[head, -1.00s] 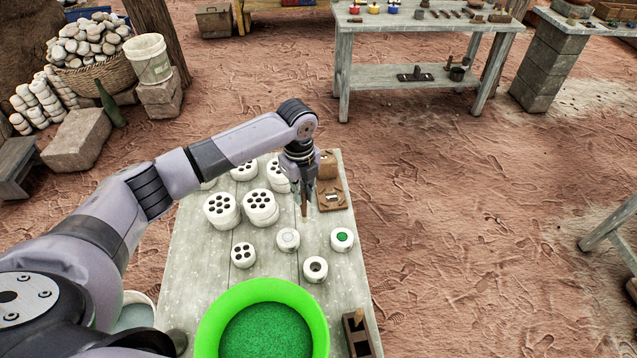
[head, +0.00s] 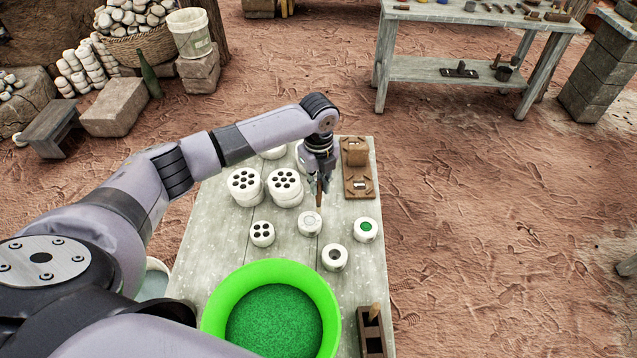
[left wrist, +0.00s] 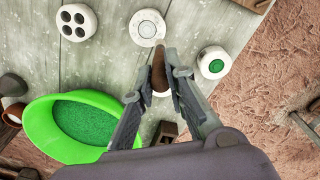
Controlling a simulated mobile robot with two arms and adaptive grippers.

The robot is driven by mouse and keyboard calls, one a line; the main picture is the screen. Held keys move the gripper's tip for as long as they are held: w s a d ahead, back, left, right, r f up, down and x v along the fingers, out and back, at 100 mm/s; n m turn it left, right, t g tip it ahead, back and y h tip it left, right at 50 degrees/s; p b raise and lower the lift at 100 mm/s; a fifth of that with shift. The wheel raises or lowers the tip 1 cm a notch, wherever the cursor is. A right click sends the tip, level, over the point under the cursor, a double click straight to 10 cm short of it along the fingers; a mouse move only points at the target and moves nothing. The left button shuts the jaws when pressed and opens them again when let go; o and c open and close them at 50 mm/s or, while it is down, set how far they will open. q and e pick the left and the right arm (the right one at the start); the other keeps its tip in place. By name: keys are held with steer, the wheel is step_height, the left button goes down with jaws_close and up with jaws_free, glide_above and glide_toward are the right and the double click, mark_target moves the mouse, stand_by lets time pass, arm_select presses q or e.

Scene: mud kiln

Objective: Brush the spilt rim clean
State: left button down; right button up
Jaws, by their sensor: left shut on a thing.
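My left gripper (head: 319,178) is shut on a slim brown brush (head: 319,195) that points down above the table. In the left wrist view the brush (left wrist: 160,72) sits between the two fingers. The brush is just behind a white round piece with a pale disc top (head: 310,223); contact cannot be told. A white piece with a green-filled top (head: 366,230) stands to its right. A white piece with a dark centre hole (head: 335,258) stands in front. Spilt grains on any rim are too small to make out. My right gripper is not in view.
A bright green bowl of green powder (head: 328,302) stands at the table's front. A four-hole white piece (head: 262,233) and taller many-hole pieces (head: 286,187) stand to the left. A wooden holder (head: 359,170) is at the back right, a dark wooden box (head: 372,335) at the front right.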

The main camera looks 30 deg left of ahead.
mark_target(319, 195)
arm_select(q)
steer(key=shift+f+b, duration=0.85)
steer(key=shift+f, duration=1.6)
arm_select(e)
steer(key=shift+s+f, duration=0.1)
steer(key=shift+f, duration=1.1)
arm_select(q)
steer(key=shift+p, duration=0.7)
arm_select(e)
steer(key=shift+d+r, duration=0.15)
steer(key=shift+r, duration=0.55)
